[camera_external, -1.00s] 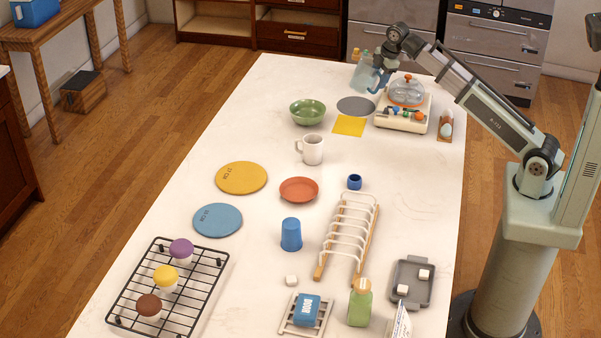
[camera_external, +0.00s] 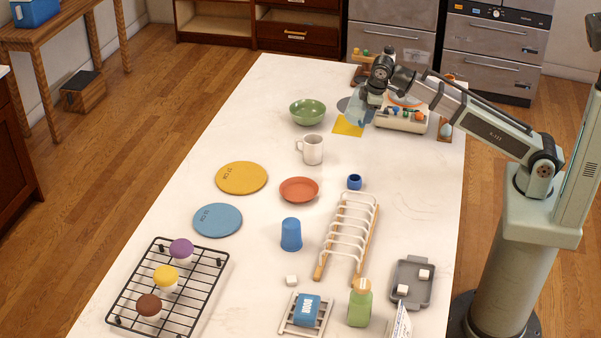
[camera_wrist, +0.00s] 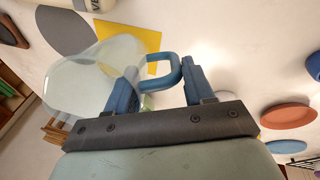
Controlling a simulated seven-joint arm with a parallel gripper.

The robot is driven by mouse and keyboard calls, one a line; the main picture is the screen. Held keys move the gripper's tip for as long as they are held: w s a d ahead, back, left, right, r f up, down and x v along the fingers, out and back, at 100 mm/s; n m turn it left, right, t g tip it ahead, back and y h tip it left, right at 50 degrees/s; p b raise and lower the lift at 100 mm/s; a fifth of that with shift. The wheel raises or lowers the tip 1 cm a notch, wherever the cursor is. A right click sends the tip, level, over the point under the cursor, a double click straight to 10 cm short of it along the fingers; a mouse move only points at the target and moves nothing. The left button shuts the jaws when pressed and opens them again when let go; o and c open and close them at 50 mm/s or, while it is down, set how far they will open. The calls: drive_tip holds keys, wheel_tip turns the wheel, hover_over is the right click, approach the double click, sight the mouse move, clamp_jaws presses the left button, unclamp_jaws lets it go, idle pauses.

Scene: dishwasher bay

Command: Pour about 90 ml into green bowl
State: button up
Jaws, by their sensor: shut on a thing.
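The green bowl (camera_external: 308,112) sits upright on the white table towards the back left; I cannot see into it fully. My gripper (camera_external: 371,92) is to the right of the bowl, beside the yellow square mat. It is shut on the blue handle (camera_wrist: 160,70) of a clear jug. In the wrist view the jug (camera_wrist: 85,75) is left of my gripper (camera_wrist: 160,88). In the external view the jug (camera_external: 364,110) is partly hidden by my wrist. I cannot tell how much liquid it holds.
A white mug (camera_external: 312,149) stands in front of the bowl. An orange dish (camera_external: 299,189) and a small blue cup (camera_external: 354,182) are further forward.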

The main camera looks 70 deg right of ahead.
drive_tip(key=shift+s+a+f+m, duration=0.1)
drive_tip(key=shift+a+f+m, duration=0.05)
drive_tip(key=shift+a, duration=0.45)
drive_tip(key=shift+s+a+f+m, duration=0.1)
drive_tip(key=shift+a+f+m, duration=0.05)
drive_tip(key=shift+a, duration=0.45)
drive_tip(key=shift+w, duration=0.1)
drive_tip(key=w+a+r+m+g, duration=0.1)
drive_tip(key=w+a+r+m, duration=0.15)
drive_tip(key=w, duration=0.55)
drive_tip(key=w+a+r+m+g, duration=0.1)
drive_tip(key=w+r+m, duration=0.1)
drive_tip(key=w+r, duration=0.35)
drive_tip(key=w+a+f+m+y, duration=0.1)
drive_tip(key=w+m, duration=0.2)
drive_tip(key=w, duration=0.5)
drive_tip(key=w+a+f+m+g+y, duration=0.1)
drive_tip(key=w+a+m, duration=0.1)
drive_tip(key=w, duration=0.6)
drive_tip(key=w+a+f+m, duration=0.1)
drive_tip(key=w+m, duration=0.2)
drive_tip(key=w, duration=0.6)
drive_tip(key=shift+n+y, duration=0.35)
drive_tip(key=shift+y, duration=0.05)
drive_tip(key=shift+s+f, duration=0.15)
drive_tip(key=shift+f, duration=1.15)
drive_tip(key=shift+s+f, duration=0.1)
drive_tip(key=shift+f, duration=1.2)
drive_tip(key=shift+d, duration=0.1)
